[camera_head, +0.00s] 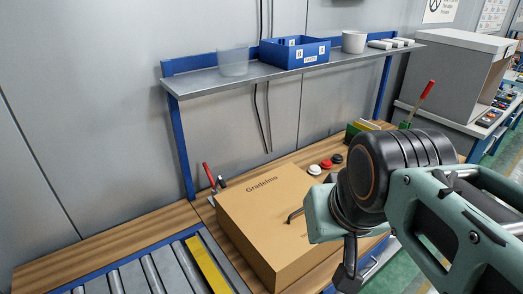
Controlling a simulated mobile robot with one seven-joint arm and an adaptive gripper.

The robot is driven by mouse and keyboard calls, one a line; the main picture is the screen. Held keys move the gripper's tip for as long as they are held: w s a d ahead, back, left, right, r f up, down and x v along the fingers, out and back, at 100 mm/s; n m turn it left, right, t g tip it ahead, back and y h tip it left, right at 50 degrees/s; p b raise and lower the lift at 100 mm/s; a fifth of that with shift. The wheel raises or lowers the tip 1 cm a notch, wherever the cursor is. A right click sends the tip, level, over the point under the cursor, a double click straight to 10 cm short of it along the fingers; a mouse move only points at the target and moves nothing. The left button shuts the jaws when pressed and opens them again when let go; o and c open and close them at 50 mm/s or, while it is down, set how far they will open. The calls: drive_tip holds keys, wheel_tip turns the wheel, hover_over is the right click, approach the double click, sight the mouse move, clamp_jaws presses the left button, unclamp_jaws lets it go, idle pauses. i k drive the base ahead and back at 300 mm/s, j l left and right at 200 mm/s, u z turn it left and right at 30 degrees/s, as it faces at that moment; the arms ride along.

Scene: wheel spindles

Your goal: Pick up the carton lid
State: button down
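A brown carton marked "Gradelmo" stands on the wooden bench at the lower middle. Its flat top, the carton lid (255,205), faces up and looks closed. I cannot make out a seam between lid and box. My gripper (319,246) is over the right part of the carton, in front of the lid in this view. Its two dark fingers stand well apart, one toward the left and one toward the lower right, with nothing seen between them. I cannot tell how far the fingertips are above the lid. My arm hides the carton's right side.
A roller conveyor (150,272) with a yellow strip (207,265) lies left of the carton. A shelf (215,87) above holds a blue bin (295,56) and cups.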

sight(285, 213)
drive_tip(key=l+u, duration=0.1)
drive_tip(key=u, duration=0.25)
drive_tip(key=l+u, duration=0.15)
drive_tip(key=u, duration=0.25)
drive_tip(key=i+l+u, duration=0.1)
drive_tip(key=u, duration=0.25)
drive_tip(key=k+l+u, duration=0.1)
drive_tip(key=l+u, duration=0.35)
drive_tip(key=l, duration=0.3)
drive_tip(key=l+u, duration=0.1)
drive_tip(key=l, duration=0.3)
drive_tip(key=k+l+u, duration=0.1)
drive_tip(key=l, duration=0.3)
drive_tip(key=k, duration=0.05)
